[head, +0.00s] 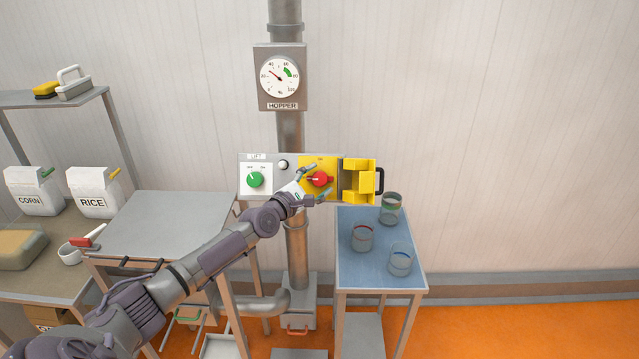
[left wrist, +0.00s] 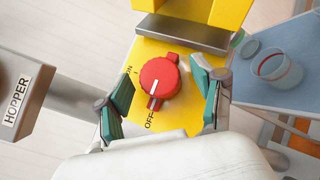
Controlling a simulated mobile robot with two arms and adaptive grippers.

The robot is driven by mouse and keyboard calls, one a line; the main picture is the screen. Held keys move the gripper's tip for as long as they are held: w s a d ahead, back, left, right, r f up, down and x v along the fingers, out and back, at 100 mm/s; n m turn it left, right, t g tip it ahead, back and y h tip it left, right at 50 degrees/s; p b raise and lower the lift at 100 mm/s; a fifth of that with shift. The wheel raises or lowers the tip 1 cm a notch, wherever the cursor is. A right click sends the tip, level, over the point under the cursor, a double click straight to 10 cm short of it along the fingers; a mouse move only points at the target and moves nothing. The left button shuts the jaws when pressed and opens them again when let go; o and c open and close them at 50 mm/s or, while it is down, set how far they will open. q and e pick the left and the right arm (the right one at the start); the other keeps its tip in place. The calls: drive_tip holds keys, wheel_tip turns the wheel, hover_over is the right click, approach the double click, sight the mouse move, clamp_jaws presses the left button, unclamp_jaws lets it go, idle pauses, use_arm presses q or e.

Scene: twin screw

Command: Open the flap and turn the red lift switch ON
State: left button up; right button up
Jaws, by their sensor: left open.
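The red lift switch (head: 320,179) sits on a yellow plate on the grey control panel. In the left wrist view, the red switch (left wrist: 160,78) lies between my fingers, its white mark on the side toward the OFF label (left wrist: 150,120); the ON label (left wrist: 128,70) is at the upper left. The yellow flap (head: 357,178) stands open to the right of the switch, with a black handle (head: 380,180). My left gripper (head: 316,184) is open at the switch, with a finger on either side; in the left wrist view (left wrist: 165,90) gaps show beside the knob. My right gripper is out of view.
A green knob (head: 255,180) and a white button (head: 283,165) are on the panel's left. A hopper gauge (head: 278,76) hangs above on a pipe. A blue-topped table (head: 375,270) with several glass jars stands below right. A grey table (head: 165,225) is left.

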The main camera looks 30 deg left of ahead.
use_arm(q)
drive_tip(key=shift+w, duration=0.6)
drive_tip(key=shift+r, duration=0.1)
